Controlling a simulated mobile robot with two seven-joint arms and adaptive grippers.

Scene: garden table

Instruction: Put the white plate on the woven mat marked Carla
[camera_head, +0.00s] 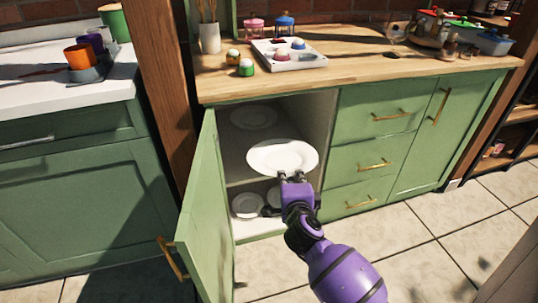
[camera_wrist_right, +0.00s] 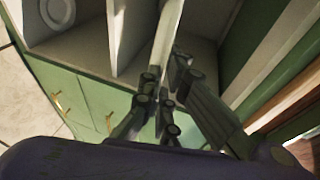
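A white plate (camera_head: 282,155) is in front of the open green cabinet, roughly level. My right gripper (camera_head: 293,178) is shut on its near rim. In the right wrist view the plate (camera_wrist_right: 166,45) shows nearly edge-on between the fingers (camera_wrist_right: 166,92). Whether the plate still touches the shelf is hard to tell. Another plate (camera_head: 253,117) lies further back in the cabinet, in shadow. The woven mat marked Carla is not in view. My left gripper is not in view.
The cabinet door (camera_head: 208,215) stands open on the left. More plates (camera_head: 246,205) are on the lower shelf. The wooden counter (camera_head: 350,78) above holds a white tray (camera_head: 290,62), jars and bottles. Closed drawers (camera_head: 372,158) are to the right; the tiled floor in front is clear.

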